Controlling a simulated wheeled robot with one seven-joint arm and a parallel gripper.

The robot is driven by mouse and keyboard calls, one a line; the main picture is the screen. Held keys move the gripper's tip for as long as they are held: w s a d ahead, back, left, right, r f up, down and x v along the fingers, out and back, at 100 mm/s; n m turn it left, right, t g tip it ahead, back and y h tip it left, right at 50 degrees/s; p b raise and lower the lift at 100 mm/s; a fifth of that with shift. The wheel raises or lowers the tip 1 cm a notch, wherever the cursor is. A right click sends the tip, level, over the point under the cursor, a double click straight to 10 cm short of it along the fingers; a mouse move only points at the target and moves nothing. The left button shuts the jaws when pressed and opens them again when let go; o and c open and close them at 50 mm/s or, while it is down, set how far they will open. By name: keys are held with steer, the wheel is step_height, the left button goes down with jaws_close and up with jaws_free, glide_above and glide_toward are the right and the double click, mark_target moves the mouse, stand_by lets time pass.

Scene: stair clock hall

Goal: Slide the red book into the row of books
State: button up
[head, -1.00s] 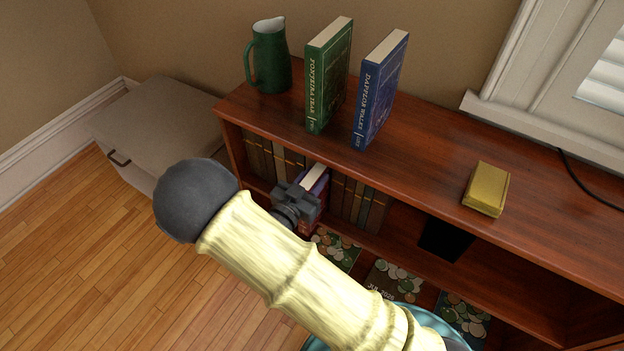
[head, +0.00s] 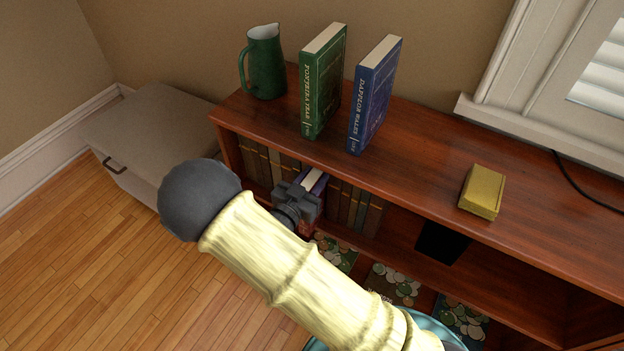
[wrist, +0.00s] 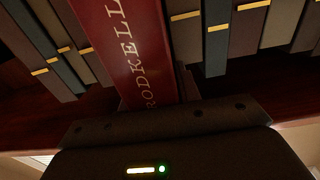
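The red book (wrist: 130,45) stands upright in the gap of the shelf's book row, its spine lettered "RODKELL" facing my wrist camera. In the head view its pale page top (head: 313,179) shows just behind my gripper (head: 300,199), and its spine is mostly covered. Part of the book is under the top board and part sticks out in front. My gripper is at the spine, with a dark finger close along the book's right side in the wrist view; it looks shut on the book. The row's dark books with gold bands stand left (head: 262,160) and right (head: 353,205) of it.
On the shelf unit's top (head: 420,150) stand a green jug (head: 264,65), a green book (head: 323,85) and a blue book (head: 374,95), with a yellow box (head: 482,192) further right. A grey cabinet (head: 160,125) is at left. A black object (head: 443,242) sits right of the row.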

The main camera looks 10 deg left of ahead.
steer(key=o, duration=0.4)
steer(key=shift+s, duration=0.1)
steer(key=p+v, duration=0.3)
steer(key=v, duration=1.4)
steer(key=shift+s+a, duration=0.1)
steer(key=shift+a, duration=0.05)
steer(key=shift+c, duration=0.4)
